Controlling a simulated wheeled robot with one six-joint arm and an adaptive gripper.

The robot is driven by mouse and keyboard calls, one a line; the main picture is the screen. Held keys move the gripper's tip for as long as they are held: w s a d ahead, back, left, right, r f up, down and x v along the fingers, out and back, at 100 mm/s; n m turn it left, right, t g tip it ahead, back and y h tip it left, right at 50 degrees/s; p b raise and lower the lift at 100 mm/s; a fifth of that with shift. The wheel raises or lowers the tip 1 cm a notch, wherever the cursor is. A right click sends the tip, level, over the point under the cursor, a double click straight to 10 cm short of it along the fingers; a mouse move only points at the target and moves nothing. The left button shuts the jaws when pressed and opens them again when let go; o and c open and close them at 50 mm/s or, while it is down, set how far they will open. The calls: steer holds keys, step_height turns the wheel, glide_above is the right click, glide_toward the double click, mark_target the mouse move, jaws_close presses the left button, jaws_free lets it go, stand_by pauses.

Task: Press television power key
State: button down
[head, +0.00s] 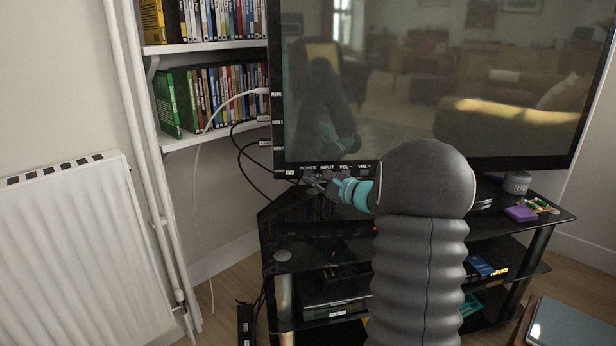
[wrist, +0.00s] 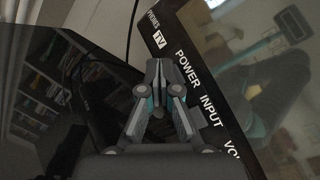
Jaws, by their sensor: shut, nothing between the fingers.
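The television (head: 420,75) stands on a black stand, its dark screen reflecting the room. Its lower left bezel carries the labels POWER (head: 308,167), INPUT, VOL - and VOL +. In the wrist view the POWER label (wrist: 187,69) and a TV label sit just beyond my fingertips. My gripper (head: 310,180) is shut and empty, just below the POWER label at the bezel's lower edge. In the wrist view its fingertips (wrist: 157,66) are close to that edge, beside the POWER label. I cannot tell whether they touch it. The power key itself is not clearly visible, perhaps hidden by my fingers.
The black glass stand (head: 283,230) lies under the television, with devices on its shelves. Cables (head: 240,155) hang at the television's left side. DVD shelves (head: 200,140) and a white radiator (head: 75,250) are further left. A purple box (head: 520,213) lies at the stand's right.

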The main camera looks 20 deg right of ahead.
steer(key=shift+s+a+b, duration=0.3)
steer(key=shift+s+b, duration=0.1)
steer(key=shift+s, duration=0.4)
steer(key=shift+s+a+b, duration=0.3)
steer(key=shift+s+b, duration=0.15)
steer(key=shift+s, duration=0.3)
steer(key=shift+s+a+b, duration=0.3)
steer(key=shift+s+b, duration=0.1)
steer(key=shift+s, duration=0.4)
stand_by(0.4)
